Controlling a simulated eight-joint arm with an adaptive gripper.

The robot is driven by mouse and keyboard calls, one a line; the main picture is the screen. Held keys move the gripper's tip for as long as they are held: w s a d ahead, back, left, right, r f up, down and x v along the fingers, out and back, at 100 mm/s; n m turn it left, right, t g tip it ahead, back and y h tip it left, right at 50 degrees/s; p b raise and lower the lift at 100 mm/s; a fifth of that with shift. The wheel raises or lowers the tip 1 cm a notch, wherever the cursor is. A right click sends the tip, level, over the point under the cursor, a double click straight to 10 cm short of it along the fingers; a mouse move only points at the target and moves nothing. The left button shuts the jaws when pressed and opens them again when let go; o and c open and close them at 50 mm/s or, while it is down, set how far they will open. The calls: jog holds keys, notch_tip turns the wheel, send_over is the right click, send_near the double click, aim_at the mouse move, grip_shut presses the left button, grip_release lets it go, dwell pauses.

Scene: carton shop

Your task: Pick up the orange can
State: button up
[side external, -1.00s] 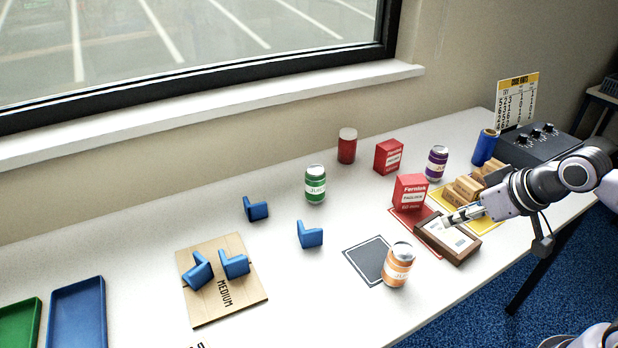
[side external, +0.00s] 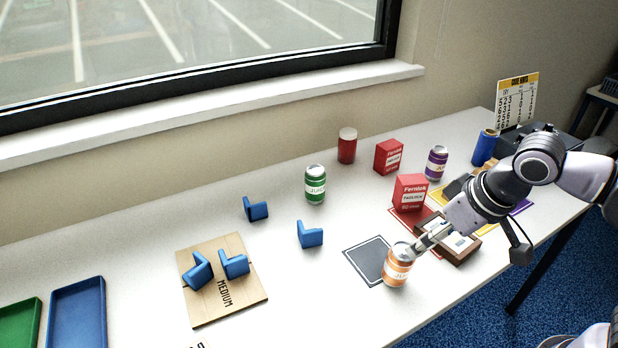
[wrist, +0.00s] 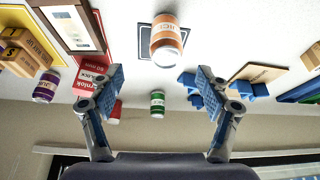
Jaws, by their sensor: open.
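The orange can (side external: 397,266) stands upright on the white table, at the front right corner of a dark square mat (side external: 367,259). My gripper (side external: 424,241) is beside the can, up and to its right in the side view, with its fingers pointing toward it. In the wrist view my gripper (wrist: 160,85) is open with nothing between its fingers. The orange can (wrist: 166,42) shows there beyond the fingertips, roughly centred between them. Whether a finger touches the can is not clear in the side view.
A brown framed tray (side external: 462,250) lies under my gripper, near red boxes (side external: 409,192). A green can (side external: 315,184), a purple can (side external: 436,163) and a red jar (side external: 347,146) stand behind. Blue brackets (side external: 310,234) lie left. Table around the orange can's left is clear.

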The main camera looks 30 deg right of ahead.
aim_at(405, 256)
jog(key=shift+a+x, duration=0.2)
jog(key=shift+x, duration=1.2)
jog(key=shift+a+x, duration=0.15)
jog(key=shift+x, duration=3.8)
jog(key=shift+s+a, duration=0.1)
jog(key=shift+a, duration=0.05)
jog(key=c, duration=0.9)
